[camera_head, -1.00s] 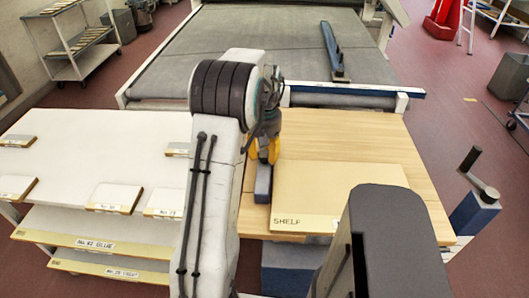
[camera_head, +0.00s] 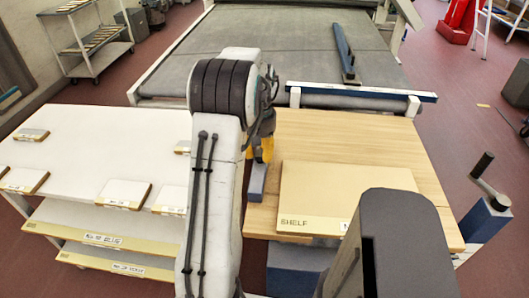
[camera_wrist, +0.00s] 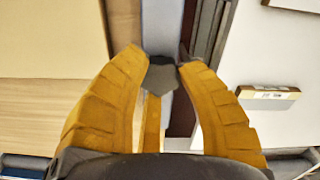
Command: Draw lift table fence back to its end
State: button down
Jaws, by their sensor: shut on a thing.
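The lift table (camera_head: 415,150) has a pale wood top with a beige panel (camera_head: 345,190) marked SHELF lying on it. A blue-grey bar, which looks like the table's fence (camera_head: 256,182), stands along the left edge of the top. It also shows in the wrist view (camera_wrist: 160,25). My gripper (camera_head: 262,150) is over this bar. In the wrist view its yellow fingers (camera_wrist: 160,60) are shut on a dark grey knob (camera_wrist: 161,76) on the bar. Bare wood shows between bar and panel. My arm hides part of the table's left side.
A white table (camera_head: 85,150) with labelled blocks and lower shelves stands left of the lift table. A grey belt (camera_head: 270,50) lies behind, with a blue-and-white rail (camera_head: 360,97) across its near end. A hand crank (camera_head: 485,185) stands at the right. A trolley (camera_head: 90,45) is far left.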

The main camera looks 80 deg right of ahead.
aim_at(258, 152)
jog(key=c, duration=1.2)
grip_release()
jog(key=shift+w+d, duration=0.1)
jog(key=shift+w, duration=0.1)
jog(key=shift+o, duration=0.9)
jog(key=shift+w, duration=0.1)
jog(key=shift+o, duration=1.3)
notch_tip(258, 152, up, 12)
